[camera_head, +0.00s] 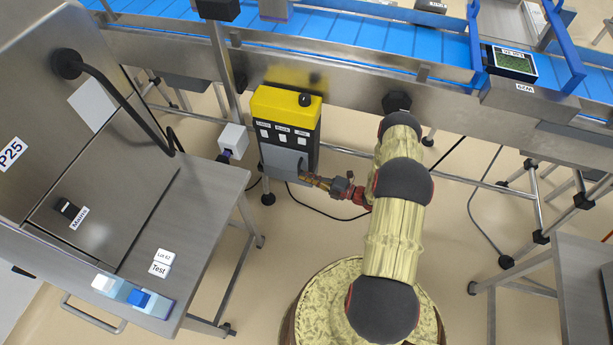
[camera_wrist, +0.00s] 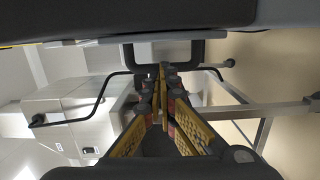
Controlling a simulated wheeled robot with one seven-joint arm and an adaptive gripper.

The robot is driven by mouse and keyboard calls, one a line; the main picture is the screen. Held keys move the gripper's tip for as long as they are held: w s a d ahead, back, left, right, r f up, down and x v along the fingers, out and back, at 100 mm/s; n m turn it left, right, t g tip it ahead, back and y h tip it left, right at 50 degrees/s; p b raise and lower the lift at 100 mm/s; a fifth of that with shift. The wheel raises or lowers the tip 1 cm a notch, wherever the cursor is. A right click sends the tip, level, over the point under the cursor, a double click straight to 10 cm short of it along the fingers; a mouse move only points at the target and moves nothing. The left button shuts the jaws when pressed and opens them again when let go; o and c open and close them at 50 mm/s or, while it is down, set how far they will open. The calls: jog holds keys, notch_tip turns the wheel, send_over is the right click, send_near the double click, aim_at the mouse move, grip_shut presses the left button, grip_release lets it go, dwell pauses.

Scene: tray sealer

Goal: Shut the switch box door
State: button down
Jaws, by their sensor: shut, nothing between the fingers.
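The switch box (camera_head: 286,116) has a yellow top with a black knob and a dark front with several white labels. It is fixed below the conveyor's edge. Its grey door (camera_head: 280,159) shows at the lower front, with a dark handle at its right side. How far the door stands open is hard to tell. My gripper (camera_head: 304,177) is shut and empty, with its tips at the door's lower right by the handle. In the wrist view my gripper's fingers (camera_wrist: 163,70) meet in front of a black bar-shaped handle (camera_wrist: 198,62); contact is unclear.
A blue conveyor (camera_head: 350,35) runs behind the box. A steel machine marked P25 (camera_head: 70,150) and its table (camera_head: 205,190) stand at the left. A small white box (camera_head: 233,138) is left of the switch box. A steel table (camera_head: 580,275) stands at the right.

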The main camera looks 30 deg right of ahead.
dwell(0.5)
jog(key=s+a+p, duration=0.1)
jog(key=s+a, duration=0.1)
jog(key=s, duration=0.2)
jog(key=s+d+p, duration=0.1)
jog(key=s+d, duration=0.1)
jog(key=d, duration=0.7)
jog(key=shift+d+p, duration=0.15)
jog(key=shift+p, duration=0.15)
